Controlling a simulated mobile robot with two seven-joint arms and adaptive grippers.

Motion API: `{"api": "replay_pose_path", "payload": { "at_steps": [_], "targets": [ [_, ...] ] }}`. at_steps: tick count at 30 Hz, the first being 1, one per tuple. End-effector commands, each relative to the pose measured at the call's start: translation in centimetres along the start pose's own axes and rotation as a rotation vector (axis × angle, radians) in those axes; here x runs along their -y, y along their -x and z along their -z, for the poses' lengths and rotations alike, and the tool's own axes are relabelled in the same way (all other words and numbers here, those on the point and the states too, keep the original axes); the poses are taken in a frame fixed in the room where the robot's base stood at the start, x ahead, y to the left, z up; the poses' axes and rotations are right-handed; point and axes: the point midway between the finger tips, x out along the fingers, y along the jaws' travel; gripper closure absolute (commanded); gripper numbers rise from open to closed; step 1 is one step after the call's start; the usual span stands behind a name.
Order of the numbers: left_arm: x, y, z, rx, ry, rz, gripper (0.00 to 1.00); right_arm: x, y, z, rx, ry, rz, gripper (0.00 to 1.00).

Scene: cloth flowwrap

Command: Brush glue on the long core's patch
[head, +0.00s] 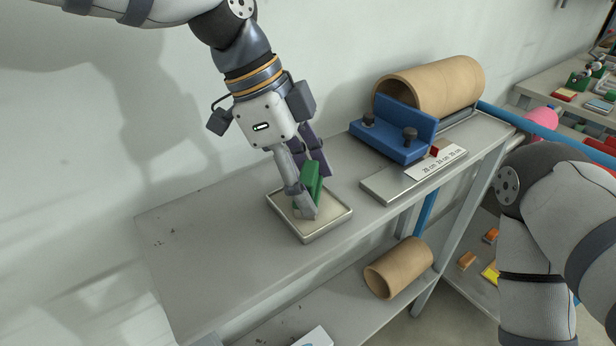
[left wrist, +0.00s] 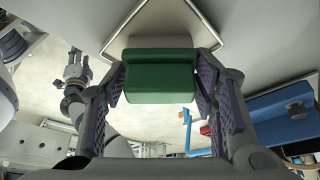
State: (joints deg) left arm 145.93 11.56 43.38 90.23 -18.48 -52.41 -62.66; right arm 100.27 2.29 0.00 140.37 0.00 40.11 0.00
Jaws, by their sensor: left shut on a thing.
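My left gripper (head: 312,192) is shut on a green block-shaped brush (head: 314,177) and points down. The brush is low over a shallow pale glue tray (head: 330,226); I cannot tell whether it touches the tray's floor. In the left wrist view the green brush (left wrist: 160,82) sits between both finger pads, with the tray's rim (left wrist: 143,14) behind it. The long tan core (head: 445,84) lies on its side at the bench's back right; no patch can be made out on it. My right gripper (left wrist: 76,70) shows small in the left wrist view, its jaw opening unclear.
A blue block with black knobs (head: 395,140) stands before the core. A shorter tan tube (head: 398,267) lies on the lower shelf. The bench's left part is clear. A wall runs behind.

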Motion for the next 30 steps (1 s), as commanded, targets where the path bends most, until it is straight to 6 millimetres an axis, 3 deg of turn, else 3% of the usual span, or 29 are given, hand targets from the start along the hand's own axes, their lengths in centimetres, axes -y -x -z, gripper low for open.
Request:
{"api": "replay_pose_path", "payload": {
  "at_steps": [10, 30],
  "targets": [
    [-0.1, 0.1, 0.0, 0.002, 0.0, -0.004, 0.69, 0.0, 0.1, 0.0, -0.002, 0.0, 0.0, 0.6],
    [0.0, 6.3, 2.6, 0.001, -0.001, 0.001, 0.69, 0.1, 1.8, 1.3, -0.061, 0.0, 0.002, 0.6]
  ]
}}
